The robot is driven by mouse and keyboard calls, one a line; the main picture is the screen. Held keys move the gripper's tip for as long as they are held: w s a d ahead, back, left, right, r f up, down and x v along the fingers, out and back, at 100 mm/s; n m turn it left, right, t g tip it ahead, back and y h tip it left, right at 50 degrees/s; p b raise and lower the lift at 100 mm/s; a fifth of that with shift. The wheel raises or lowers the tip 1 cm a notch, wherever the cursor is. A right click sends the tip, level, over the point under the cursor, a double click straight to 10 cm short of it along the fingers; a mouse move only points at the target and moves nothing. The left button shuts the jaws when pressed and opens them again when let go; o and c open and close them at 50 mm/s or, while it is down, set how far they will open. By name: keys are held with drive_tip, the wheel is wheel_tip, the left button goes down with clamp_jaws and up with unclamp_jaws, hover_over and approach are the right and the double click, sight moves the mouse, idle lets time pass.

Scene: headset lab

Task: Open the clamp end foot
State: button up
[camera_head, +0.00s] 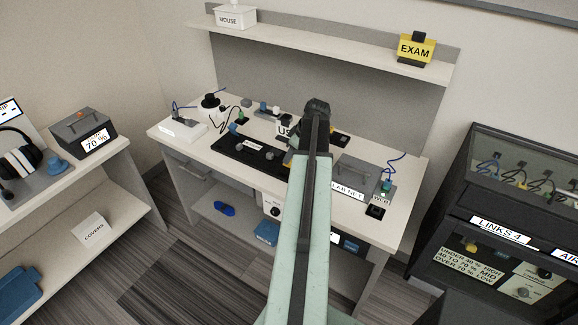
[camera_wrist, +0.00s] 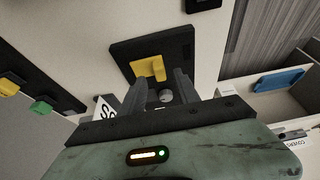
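A yellow clamp-like part (camera_wrist: 149,68) sits on a black plate (camera_wrist: 178,45) in the wrist view. I cannot tell for sure that it is the clamp end foot. My gripper (camera_wrist: 160,80) has its two grey fingers apart, one on each side just below the yellow part. A small pale round knob (camera_wrist: 165,96) shows between the fingers; I cannot tell whether they touch it. In the head view my arm reaches over the workbench (camera_head: 405,172) and hides much of this spot.
A long black tray (camera_head: 228,150) with small parts lies left of my arm. A grey block (camera_head: 352,170) and a blue-topped device (camera_head: 386,187) stand to the right. A shelf (camera_head: 330,49) runs above the back. A dark cabinet (camera_head: 455,215) stands at the right.

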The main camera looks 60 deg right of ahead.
drive_tip(key=b+x, duration=0.1)
drive_tip(key=x, duration=0.2)
drive_tip(key=shift+r, duration=0.15)
clamp_jaws()
